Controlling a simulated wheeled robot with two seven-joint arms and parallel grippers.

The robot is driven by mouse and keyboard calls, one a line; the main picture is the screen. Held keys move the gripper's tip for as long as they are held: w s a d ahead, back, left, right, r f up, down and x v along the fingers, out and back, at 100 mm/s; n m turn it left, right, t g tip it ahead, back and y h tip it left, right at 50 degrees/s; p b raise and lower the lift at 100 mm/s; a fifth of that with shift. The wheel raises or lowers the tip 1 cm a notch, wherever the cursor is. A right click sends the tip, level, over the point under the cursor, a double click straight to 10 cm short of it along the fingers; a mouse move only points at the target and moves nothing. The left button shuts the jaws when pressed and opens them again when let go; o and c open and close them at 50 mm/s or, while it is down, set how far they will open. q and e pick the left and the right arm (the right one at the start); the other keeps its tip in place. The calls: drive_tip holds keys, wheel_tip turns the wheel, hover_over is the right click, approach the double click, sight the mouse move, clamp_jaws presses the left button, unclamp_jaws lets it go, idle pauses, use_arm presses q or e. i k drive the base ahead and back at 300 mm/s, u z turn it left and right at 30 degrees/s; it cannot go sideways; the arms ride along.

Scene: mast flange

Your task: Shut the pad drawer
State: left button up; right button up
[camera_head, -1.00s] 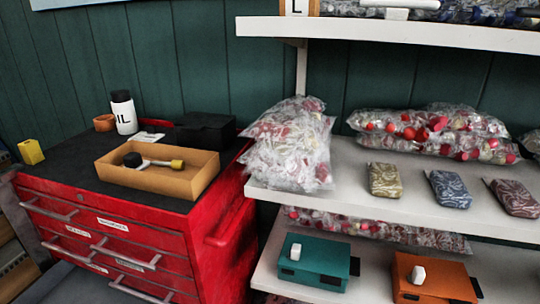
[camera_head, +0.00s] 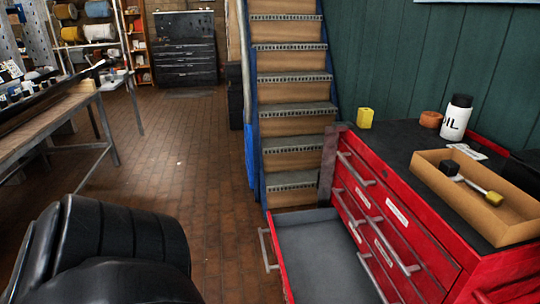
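The red tool chest (camera_head: 425,235) stands at the right, with several drawers that have silver handles and white labels. One low drawer (camera_head: 315,250) is pulled out from the chest's front. Its grey inside shows and looks empty; its near end is cut off by the bottom edge. A silver handle (camera_head: 268,250) is on its front, facing left. The other drawers in view look closed. I cannot read the labels, so I cannot tell from them which is the pad drawer. Neither of my grippers is in view.
On the chest top are a cardboard tray (camera_head: 480,205) with a hammer-like tool, an oil bottle (camera_head: 457,117) and a yellow block (camera_head: 365,117). Stairs (camera_head: 288,75) rise behind. A workbench (camera_head: 55,125) stands at left. The brick floor (camera_head: 190,180) between is clear.

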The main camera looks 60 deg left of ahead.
sight(316, 261)
drive_tip(key=u, duration=0.35)
drive_tip(key=k, duration=0.8)
drive_tip(key=u, duration=0.8)
drive_tip(key=i, duration=1)
